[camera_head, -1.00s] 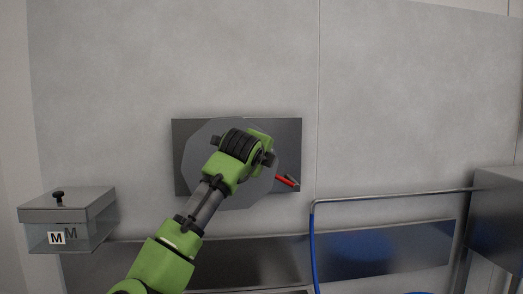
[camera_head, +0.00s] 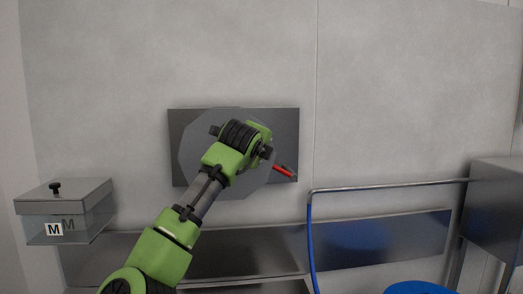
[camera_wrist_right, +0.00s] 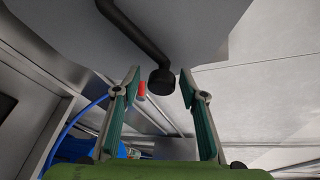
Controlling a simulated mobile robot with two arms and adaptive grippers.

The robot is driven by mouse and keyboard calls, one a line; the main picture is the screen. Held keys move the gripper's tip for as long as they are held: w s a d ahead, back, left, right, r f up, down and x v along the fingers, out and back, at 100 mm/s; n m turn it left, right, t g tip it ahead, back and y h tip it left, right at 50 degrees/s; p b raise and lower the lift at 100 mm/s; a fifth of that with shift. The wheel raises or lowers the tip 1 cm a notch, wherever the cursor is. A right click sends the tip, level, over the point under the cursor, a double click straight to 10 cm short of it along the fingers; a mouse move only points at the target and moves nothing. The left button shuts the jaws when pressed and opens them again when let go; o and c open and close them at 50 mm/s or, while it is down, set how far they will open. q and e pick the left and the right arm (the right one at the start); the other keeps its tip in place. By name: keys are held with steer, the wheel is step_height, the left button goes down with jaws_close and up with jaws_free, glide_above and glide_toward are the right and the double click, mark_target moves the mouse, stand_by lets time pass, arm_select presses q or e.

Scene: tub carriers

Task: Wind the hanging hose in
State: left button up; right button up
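A grey reel disc (camera_head: 200,170) is mounted on a dark wall plate (camera_head: 286,130). In the right wrist view the disc (camera_wrist_right: 220,25) fills the top, with a black crank and knob (camera_wrist_right: 161,82) in front of it. My right gripper (camera_wrist_right: 160,78) is open, one finger on each side of the knob with small gaps. In the head view my arm covers much of the disc. A blue hose (camera_head: 311,245) hangs from the end of a grey pipe (camera_head: 390,186). A red piece (camera_head: 283,171) sticks out at the reel's right. My left gripper is not in view.
A clear box marked M (camera_head: 75,226) with a grey lid is at the left. A steel rail or shelf (camera_head: 250,255) runs below the reel. A grey cabinet (camera_head: 497,205) stands at the right, and part of a blue round object (camera_head: 420,288) shows at the bottom.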

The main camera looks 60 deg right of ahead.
steer(key=v, duration=1.2)
